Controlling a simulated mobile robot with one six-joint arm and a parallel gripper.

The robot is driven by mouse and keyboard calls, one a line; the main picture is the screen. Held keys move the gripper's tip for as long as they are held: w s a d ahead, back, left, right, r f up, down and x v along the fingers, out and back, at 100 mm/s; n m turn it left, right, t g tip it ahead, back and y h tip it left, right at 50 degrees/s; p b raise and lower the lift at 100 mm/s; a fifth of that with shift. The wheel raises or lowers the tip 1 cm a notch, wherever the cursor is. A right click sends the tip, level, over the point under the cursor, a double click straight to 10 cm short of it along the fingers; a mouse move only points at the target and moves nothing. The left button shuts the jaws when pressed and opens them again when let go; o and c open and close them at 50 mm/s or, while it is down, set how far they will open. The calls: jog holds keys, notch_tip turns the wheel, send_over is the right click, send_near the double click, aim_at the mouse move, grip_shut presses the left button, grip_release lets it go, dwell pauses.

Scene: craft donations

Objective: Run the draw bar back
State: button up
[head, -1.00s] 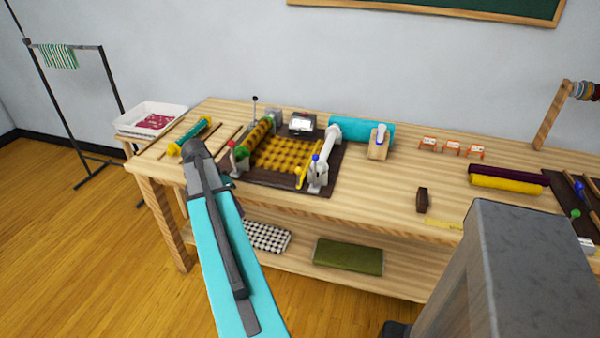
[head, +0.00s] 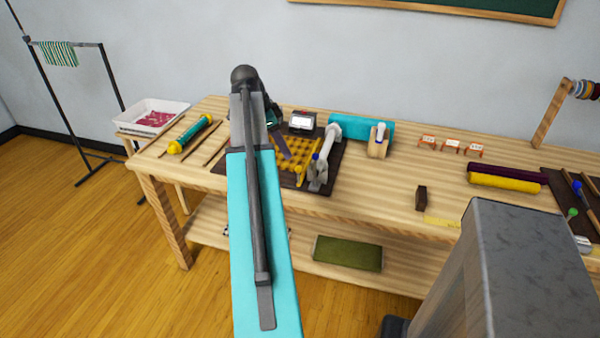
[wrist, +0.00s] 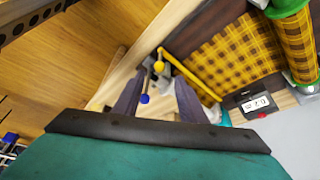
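A cloth-measuring machine sits on the table, its bed covered by yellow-and-brown checked cloth (head: 292,150). A yellow bar (head: 300,174), apparently the draw bar, lies at the cloth's right edge in the head view; it shows at a slant in the wrist view (wrist: 190,75). A blue-knobbed lever (wrist: 145,98) appears between my fingers in the wrist view, apparently beyond them. My gripper (wrist: 160,80) is open, with nothing held, above the machine. In the head view my arm hides the machine's left side and the cloth roll there.
A small counter display (head: 301,122) stands behind the cloth. A teal-and-yellow tube (head: 190,135) lies left of my arm. The table's middle right holds a small dark block (head: 421,198) and is mostly clear.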

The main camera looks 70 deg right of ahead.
aim_at(296, 168)
jog(key=shift+p+x, duration=1.1)
jog(key=shift+x, duration=5.8)
jog(key=shift+a, duration=0.1)
jog(key=shift+c, duration=0.3)
grip_shut()
